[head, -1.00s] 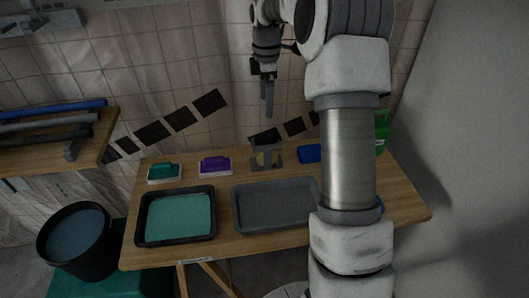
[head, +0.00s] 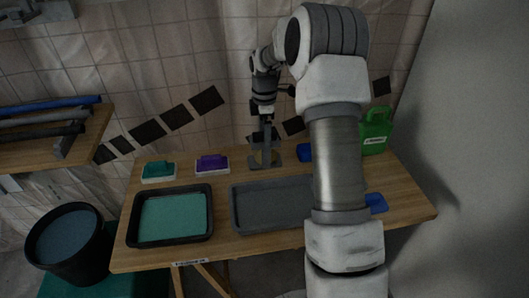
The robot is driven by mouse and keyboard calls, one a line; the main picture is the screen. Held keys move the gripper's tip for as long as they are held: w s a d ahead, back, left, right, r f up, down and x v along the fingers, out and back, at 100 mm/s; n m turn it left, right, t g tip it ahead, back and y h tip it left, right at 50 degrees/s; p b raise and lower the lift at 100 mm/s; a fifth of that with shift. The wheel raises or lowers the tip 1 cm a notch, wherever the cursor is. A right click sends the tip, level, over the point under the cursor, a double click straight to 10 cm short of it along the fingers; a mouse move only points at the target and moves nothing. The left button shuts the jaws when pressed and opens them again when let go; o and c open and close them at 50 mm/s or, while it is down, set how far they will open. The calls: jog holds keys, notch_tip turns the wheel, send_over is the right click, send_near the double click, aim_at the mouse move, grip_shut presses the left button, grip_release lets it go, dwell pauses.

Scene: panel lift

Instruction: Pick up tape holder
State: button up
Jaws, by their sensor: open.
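The tape holder (head: 257,162) is a small grey piece with a flat base, standing at the back middle of the wooden table. My gripper (head: 266,150) points down at the tape holder, with its fingers overlapping the holder's upper part in the head view. The jaws are open. I cannot tell from this angle whether the fingers touch the holder or are around it. Part of the holder is hidden behind the fingers.
A purple block (head: 212,164) and a teal block (head: 159,171) stand to the left. A grey tray (head: 240,226) and a black tray with teal liquid (head: 133,231) lie in front. A blue item (head: 305,152) and a green jug (head: 376,130) are to the right. A black bucket (head: 70,275) stands on the left.

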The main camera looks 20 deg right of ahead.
notch_tip(320, 180, down, 3)
jog(key=shift+r, duration=0.1)
jog(key=shift+c, duration=0.2)
jog(key=c, duration=1.5)
jog(key=shift+o, duration=0.2)
jog(key=shift+r, duration=0.1)
jog(key=shift+r, duration=0.5)
jog(key=r, duration=0.2)
jog(key=r+p, duration=0.1)
jog(key=shift+s+d+r, duration=0.1)
jog(key=shift+d+r, duration=0.3)
jog(key=s+d+r+p, duration=0.2)
jog(key=s+d+r, duration=0.3)
jog(key=d, duration=0.4)
jog(key=shift+d+r+p, duration=0.3)
jog(key=shift+r+p, duration=0.05)
jog(key=shift+r, duration=0.2)
jog(key=shift+s, duration=0.1)
